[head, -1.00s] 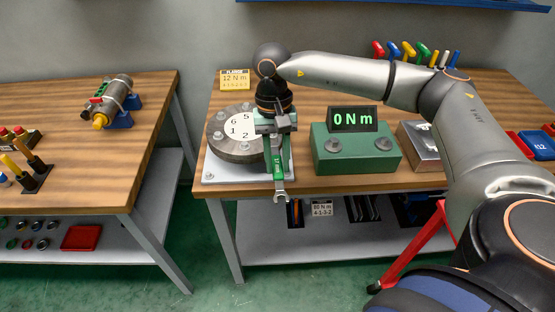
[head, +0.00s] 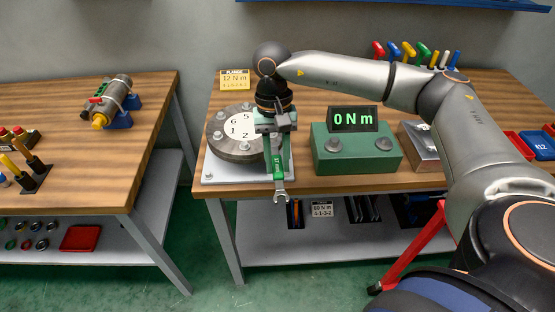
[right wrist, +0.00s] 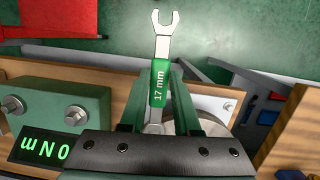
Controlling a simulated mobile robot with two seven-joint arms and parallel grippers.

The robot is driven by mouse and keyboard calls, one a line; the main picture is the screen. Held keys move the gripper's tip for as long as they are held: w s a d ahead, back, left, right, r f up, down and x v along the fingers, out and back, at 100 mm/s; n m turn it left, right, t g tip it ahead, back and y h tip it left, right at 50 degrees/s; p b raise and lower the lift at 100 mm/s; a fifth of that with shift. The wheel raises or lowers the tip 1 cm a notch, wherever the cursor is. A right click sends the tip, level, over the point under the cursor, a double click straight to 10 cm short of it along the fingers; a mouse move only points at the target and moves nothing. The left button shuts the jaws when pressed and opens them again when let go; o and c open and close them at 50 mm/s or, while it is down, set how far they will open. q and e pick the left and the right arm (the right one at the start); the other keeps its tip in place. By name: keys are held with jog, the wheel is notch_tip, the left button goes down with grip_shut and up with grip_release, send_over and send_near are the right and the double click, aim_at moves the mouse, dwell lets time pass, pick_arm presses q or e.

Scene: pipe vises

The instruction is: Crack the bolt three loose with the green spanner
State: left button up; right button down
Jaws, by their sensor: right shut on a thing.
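The green spanner (head: 279,168) is marked 17 mm in the right wrist view (right wrist: 159,84). My right gripper (head: 276,145) is shut on it above the right side of the round flange (head: 231,152). The spanner's open jaw (head: 280,195) points toward me, past the bench's front edge; its other end is hidden under the gripper. The flange's white face shows the numbers 6, 5, 1 and 2. Bolt three and its number are hidden behind my gripper, so I cannot tell whether the spanner sits on it. My left gripper is not in view.
A green box with bolts (head: 345,158) stands close right of the gripper; its display (head: 353,119) reads 0 N m. A yellow card (head: 235,79) behind the flange reads 12 N m. A metal block (head: 424,148) is farther right. Another bench (head: 140,180) stands left across a gap.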

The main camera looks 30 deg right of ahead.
aim_at(278, 159)
jog(key=shift+w+d+b, duration=0.3)
jog(key=shift+w+d, duration=0.1)
jog(key=shift+w, duration=0.35)
jog(key=shift+w+d+b, duration=0.25)
jog(key=shift+w+d, duration=0.15)
jog(key=shift+w, duration=0.35)
dwell(0.8)
jog(key=shift+s+d, duration=0.1)
jog(key=shift+d, duration=0.1)
jog(key=shift+a, duration=0.1)
dwell(0.4)
jog(key=shift+s+a, duration=0.4)
jog(key=shift+s, duration=0.4)
jog(key=shift+s+a, duration=0.4)
jog(key=shift+s, duration=0.35)
jog(key=shift+r, duration=0.15)
jog(key=shift+r, duration=0.5)
